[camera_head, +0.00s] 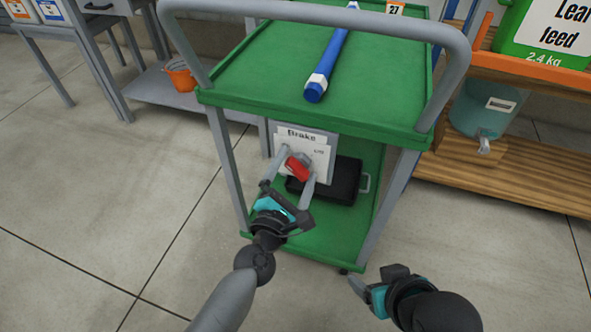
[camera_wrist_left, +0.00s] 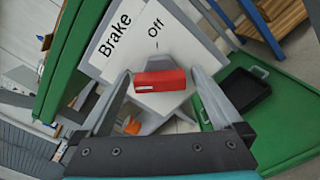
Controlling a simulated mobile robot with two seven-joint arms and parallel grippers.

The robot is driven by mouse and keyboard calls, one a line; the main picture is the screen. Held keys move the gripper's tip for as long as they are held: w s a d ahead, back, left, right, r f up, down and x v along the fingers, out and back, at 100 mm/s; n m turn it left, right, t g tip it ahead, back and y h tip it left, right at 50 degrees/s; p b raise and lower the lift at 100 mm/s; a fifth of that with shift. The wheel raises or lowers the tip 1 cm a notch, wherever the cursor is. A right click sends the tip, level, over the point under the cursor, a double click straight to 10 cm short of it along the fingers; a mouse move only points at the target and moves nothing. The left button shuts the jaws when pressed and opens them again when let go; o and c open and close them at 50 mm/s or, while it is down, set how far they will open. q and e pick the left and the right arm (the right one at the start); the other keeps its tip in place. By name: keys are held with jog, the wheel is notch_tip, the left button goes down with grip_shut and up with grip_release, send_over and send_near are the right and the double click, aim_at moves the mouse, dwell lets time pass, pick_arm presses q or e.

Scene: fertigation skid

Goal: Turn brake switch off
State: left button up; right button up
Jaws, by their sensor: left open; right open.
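The brake switch is a red lever (camera_head: 297,168) on a white panel (camera_head: 318,145) labelled "Brake", fixed below the green cart's top. In the left wrist view the red lever (camera_wrist_left: 160,80) lies crosswise between the fingers, with the word "Off" above it on the panel (camera_wrist_left: 150,50). My left gripper (camera_head: 296,165) is open, its fingers on either side of the lever. I cannot tell whether either finger touches it. My right gripper (camera_head: 372,281) is open and empty, low at the right of the cart, away from the switch.
The green cart (camera_head: 250,75) has a grey handle (camera_head: 330,14) arching over its top, where a blue tube (camera_head: 330,60) lies. A black case (camera_head: 340,182) sits on its lower shelf. A wooden shelf (camera_head: 490,175) stands at the right. The floor to the left is clear.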

pick_arm(q)
jog(key=c, duration=1.4)
jog(key=shift+o, duration=0.2)
pick_arm(e)
jog(key=shift+d, duration=0.1)
pick_arm(q)
jog(key=shift+m, duration=0.3)
jog(key=shift+m+p, duration=0.5)
jog(key=shift+m, duration=0.3)
jog(key=m+p, duration=0.1)
jog(key=m, duration=0.1)
jog(key=shift+r+m, duration=0.1)
jog(key=shift+m, duration=0.3)
jog(key=m+p, duration=0.4)
jog(key=m, duration=0.5)
jog(key=shift+m+p, duration=0.3)
jog(key=shift+m, duration=0.1)
jog(key=shift+m+p, duration=0.6)
jog(key=shift+m, duration=1.1)
pick_arm(e)
jog(key=s+d+f+g+h, duration=0.1)
jog(key=s+f, duration=0.4)
jog(key=f, duration=0.8)
jog(key=shift+s+d+g, duration=0.2)
jog(key=shift+d+g, duration=0.4)
jog(key=shift+g, duration=0.8)
jog(key=shift+f, duration=0.1)
